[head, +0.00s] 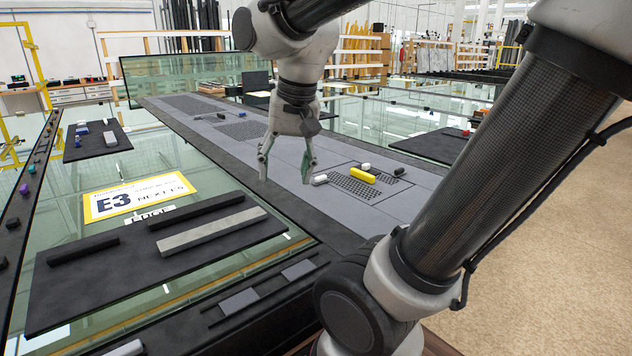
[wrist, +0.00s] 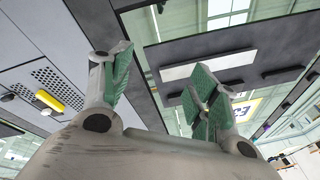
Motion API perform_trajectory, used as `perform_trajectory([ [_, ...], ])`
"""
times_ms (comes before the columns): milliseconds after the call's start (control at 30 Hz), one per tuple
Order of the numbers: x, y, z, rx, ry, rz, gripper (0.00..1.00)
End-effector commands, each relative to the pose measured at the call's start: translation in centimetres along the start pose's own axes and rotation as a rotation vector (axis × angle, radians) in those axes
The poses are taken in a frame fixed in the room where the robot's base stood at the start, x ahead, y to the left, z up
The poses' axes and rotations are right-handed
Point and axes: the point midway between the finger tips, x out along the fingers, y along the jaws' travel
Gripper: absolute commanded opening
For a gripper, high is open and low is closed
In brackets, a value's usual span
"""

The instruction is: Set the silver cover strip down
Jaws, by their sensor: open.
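The silver cover strip (head: 211,230) lies flat on a dark mat (head: 130,285) at the left of the head view. In the wrist view the strip (wrist: 208,65) shows as a pale bar beyond the fingers. My gripper (head: 286,172) is open and empty above the grey panelled worktop, to the right of the strip and apart from it. In the wrist view the gripper's (wrist: 160,90) two green-padded fingers are spread wide with nothing between them.
Two black bars (head: 83,250) (head: 196,210) lie on the same mat. A yellow block (head: 362,175) and small white and black pieces sit on the worktop's perforated panels. A yellow-bordered E3 sign (head: 140,197) lies behind the mat. Bare mat shows in front of the strip.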

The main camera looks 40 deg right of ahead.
Motion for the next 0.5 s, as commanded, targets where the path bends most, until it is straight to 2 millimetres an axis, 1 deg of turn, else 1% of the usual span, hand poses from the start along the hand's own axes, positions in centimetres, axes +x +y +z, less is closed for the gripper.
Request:
perform_trajectory([
  [33,-0.2,1.7,1.1,-0.103,0.032,-0.011,0.6],
  [100,-0.2,3.4,2.3,-0.255,0.069,-0.016,0.6],
  [200,0.0,5.1,3.6,-0.413,0.105,-0.012,0.6],
  [333,0.1,5.9,4.3,-0.511,0.127,-0.006,0.6],
  [500,0.2,6.0,4.4,-0.526,0.128,-0.005,0.6],
])
